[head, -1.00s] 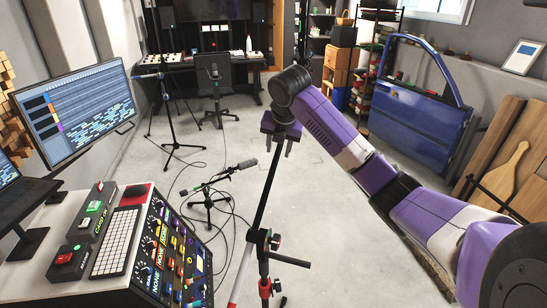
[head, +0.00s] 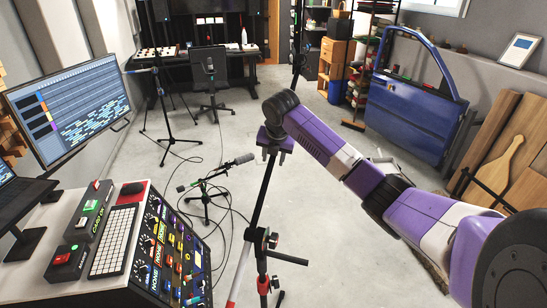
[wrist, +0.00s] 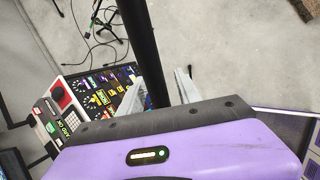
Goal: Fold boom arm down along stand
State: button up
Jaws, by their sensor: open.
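The stand (head: 262,270) rises from the bottom centre of the head view, with a clutch and red-tipped knobs at its joint. The black boom arm (head: 257,205) runs steeply up through the joint to my gripper; its lower end has red and white bands. In the wrist view the boom arm (wrist: 140,35) passes between the two pale fingers. My gripper (head: 275,152), at the end of the purple and white arm, is open around the boom's upper part, fingers pointing down. It also shows in the wrist view (wrist: 170,86). Whether either finger touches the boom is unclear.
A mixing console (head: 150,250) and a monitor (head: 70,108) stand on the left. A second microphone on a low stand (head: 206,200) with floor cables is behind the boom. A blue car door (head: 405,118) and wooden boards (head: 510,150) are at right.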

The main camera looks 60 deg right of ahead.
jog(key=shift+c, duration=0.4)
grip_shut()
dwell(0.9)
